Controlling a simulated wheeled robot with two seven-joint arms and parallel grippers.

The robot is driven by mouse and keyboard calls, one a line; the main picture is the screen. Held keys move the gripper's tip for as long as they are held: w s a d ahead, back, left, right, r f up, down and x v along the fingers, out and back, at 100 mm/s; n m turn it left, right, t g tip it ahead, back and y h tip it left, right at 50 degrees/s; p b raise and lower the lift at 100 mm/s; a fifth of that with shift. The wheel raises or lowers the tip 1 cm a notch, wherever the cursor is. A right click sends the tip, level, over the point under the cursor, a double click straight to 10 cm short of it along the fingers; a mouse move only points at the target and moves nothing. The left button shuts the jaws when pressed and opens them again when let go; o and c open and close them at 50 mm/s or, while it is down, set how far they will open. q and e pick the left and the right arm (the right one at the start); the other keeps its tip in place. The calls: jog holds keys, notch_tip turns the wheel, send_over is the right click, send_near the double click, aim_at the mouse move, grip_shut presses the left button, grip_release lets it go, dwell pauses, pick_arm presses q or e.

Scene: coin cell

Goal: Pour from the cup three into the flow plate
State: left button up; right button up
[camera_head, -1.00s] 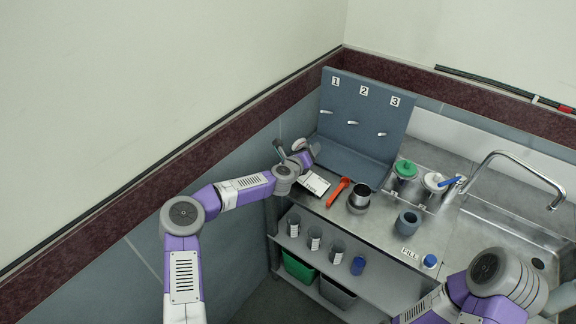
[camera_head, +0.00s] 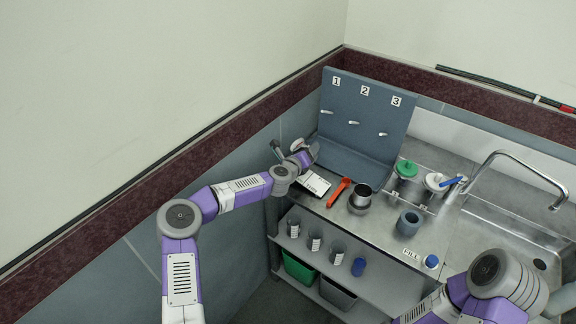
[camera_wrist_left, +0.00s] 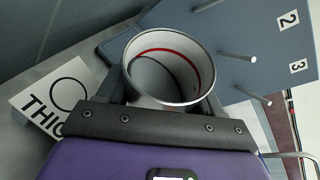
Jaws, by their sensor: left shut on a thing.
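My left gripper (camera_head: 308,153) is at the back left of the bench, above a white card. In the left wrist view, the gripper (camera_wrist_left: 165,102) is shut on a pale round cup (camera_wrist_left: 168,62) with a red ring inside. The cup's mouth faces the camera, and no liquid is clearly visible in it. No number shows on the cup. The card (camera_head: 314,183) also shows in the wrist view (camera_wrist_left: 52,92) with a circle and part of a word. I cannot tell which thing is the flow plate. My right gripper is out of view.
A blue-grey stand (camera_head: 366,105) with pegs numbered 1 to 3 is close by. An orange-red tool (camera_head: 339,191), a metal pot (camera_head: 360,198), a grey cup (camera_head: 409,222), and a green-lidded jar (camera_head: 405,170) stand rightward. A sink with a tap (camera_head: 515,160) is further right.

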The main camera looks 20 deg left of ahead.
pick_arm(q)
jog(key=shift+d+b, duration=0.1)
jog(key=shift+b, duration=0.2)
dwell(0.4)
jog(key=shift+a+f+n+t+b, duration=0.2)
jog(key=shift+n+t+b, duration=0.1)
jog(key=shift+n+b, duration=0.3)
dwell(0.8)
jog(key=shift+d+r+n+h+b, duration=0.1)
jog(key=shift+r+n+h+b, duration=0.3)
jog(key=shift+n+h+b, duration=0.3)
dwell(2.0)
